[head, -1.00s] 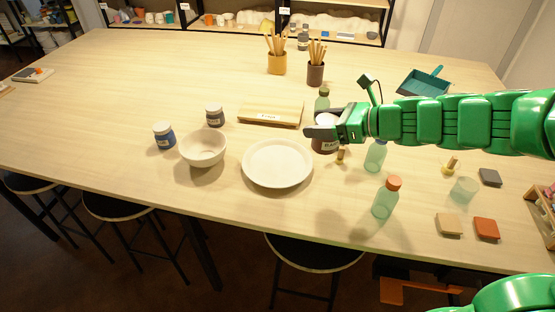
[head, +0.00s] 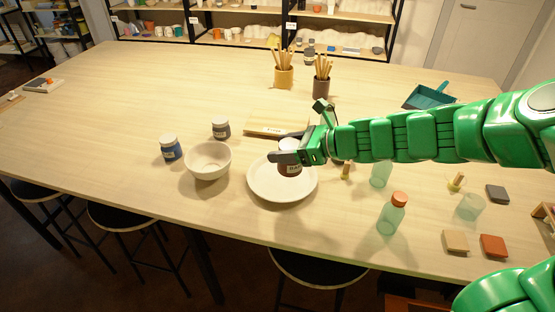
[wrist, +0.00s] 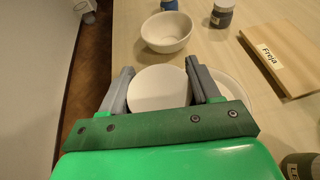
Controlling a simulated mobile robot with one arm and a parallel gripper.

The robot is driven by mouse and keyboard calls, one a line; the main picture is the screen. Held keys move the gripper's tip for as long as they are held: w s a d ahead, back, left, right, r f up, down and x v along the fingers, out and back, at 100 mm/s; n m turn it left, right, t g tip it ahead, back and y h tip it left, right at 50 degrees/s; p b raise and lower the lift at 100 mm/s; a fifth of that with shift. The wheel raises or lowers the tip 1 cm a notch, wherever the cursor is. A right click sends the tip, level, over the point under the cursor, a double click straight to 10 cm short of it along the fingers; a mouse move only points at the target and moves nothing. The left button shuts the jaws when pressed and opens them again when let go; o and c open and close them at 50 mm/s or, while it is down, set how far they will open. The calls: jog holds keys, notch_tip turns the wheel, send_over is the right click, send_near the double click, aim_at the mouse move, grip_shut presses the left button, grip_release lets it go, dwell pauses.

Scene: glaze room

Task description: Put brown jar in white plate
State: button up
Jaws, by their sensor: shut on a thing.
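The brown jar (head: 290,168) has a white lid and a pale label, and it is in my gripper (head: 287,157). My gripper is shut on it. The jar is over the white plate (head: 262,190), toward its back right part; I cannot tell whether its base touches the plate. In the wrist view the jar's round white lid (wrist: 160,88) fills the space between my fingers and hides the brown body. Part of the plate's rim (wrist: 236,88) shows behind the right finger.
A white bowl (head: 208,160) stands left of the plate, with a blue jar (head: 170,148) and a grey jar (head: 221,128) near it. A wooden board (head: 272,125) lies behind the plate.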

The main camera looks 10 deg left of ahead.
jog(key=w+a+f, duration=0.1)
jog(key=w+f, duration=0.1)
jog(key=w+a+f, duration=0.1)
jog(key=w+f, duration=0.1)
jog(key=f, duration=0.1)
jog(key=w+a+f, duration=0.1)
jog(key=w+f, duration=0.1)
jog(key=shift+w+a+f, duration=0.15)
jog(key=shift+w+a, duration=0.05)
jog(key=shift+f, duration=1.35)
jog(key=o, duration=1.3)
jog(key=shift+f, duration=0.1)
jog(key=shift+c, duration=0.2)
jog(key=shift+d+r, duration=0.2)
jog(key=v, duration=1.1)
jog(key=shift+d, duration=0.3)
jog(key=shift+s+r, duration=0.15)
jog(key=shift+s, duration=0.05)
